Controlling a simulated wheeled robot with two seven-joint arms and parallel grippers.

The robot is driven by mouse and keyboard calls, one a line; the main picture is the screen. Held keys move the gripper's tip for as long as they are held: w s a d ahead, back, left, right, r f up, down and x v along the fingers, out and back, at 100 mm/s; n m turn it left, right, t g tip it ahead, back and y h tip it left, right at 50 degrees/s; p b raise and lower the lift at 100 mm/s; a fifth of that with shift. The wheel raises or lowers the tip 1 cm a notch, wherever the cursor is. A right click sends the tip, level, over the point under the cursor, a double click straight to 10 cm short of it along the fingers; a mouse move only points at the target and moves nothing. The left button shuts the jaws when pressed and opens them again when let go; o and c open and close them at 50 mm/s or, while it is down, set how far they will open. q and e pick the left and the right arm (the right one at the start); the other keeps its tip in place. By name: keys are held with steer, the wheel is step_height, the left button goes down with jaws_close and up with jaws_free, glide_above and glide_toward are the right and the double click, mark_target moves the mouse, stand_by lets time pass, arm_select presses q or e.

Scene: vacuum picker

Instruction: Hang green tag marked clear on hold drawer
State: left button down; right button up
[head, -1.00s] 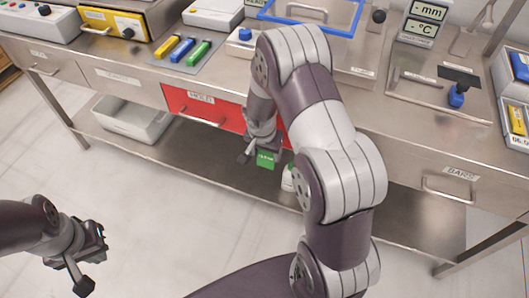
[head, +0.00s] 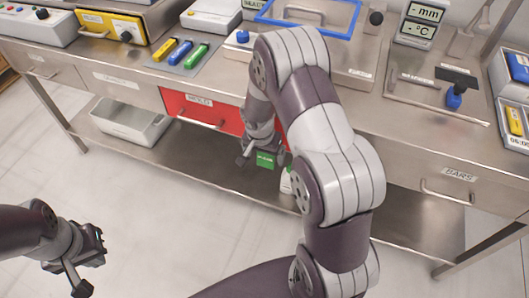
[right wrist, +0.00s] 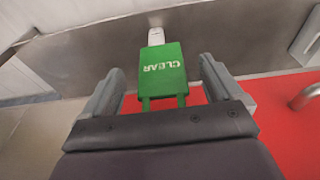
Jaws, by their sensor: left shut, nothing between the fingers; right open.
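The green tag (head: 265,160), marked CLEAR, is near the lower right of the red drawer front (head: 178,101) in the head view. In the right wrist view the tag (right wrist: 162,72) reads upside down, with two short prongs toward my wrist. My right gripper (head: 263,157) is open around the tag; in the wrist view a gap shows between the tag and each finger (right wrist: 163,90). What supports the tag is hidden. The drawer's label (head: 200,101) is blurred, and its handle (head: 205,124) is left of my gripper. My left gripper (head: 92,264) is shut and empty above the floor.
A white bottle (head: 287,183) stands on the lower shelf (head: 225,168), partly behind my right arm. A grey bin (head: 130,124) sits on that shelf at the left. The steel bench top holds yellow, blue and green bars (head: 180,50) and instruments. The floor in front is clear.

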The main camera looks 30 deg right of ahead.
step_height(320, 180, up, 12)
steer(key=s+a+p, duration=0.1)
steer(key=a+p, duration=0.1)
steer(key=shift+s+r, duration=0.15)
steer(key=shift+s, duration=0.1)
steer(key=s+a+r+n+y+p, duration=0.1)
steer(key=s+a+r+n+p, duration=0.2)
steer(key=s+r+n+p, duration=0.2)
steer(key=s+a+r+n+p, duration=0.4)
steer(key=s+r+n+p, duration=0.1)
steer(key=s+r+p, duration=0.1)
step_height(320, 180, up, 3)
steer(key=shift+s+f+y+p, duration=0.15)
steer(key=shift+s+y+p, duration=0.2)
steer(key=shift+s, duration=0.45)
steer(key=shift+s, duration=0.15)
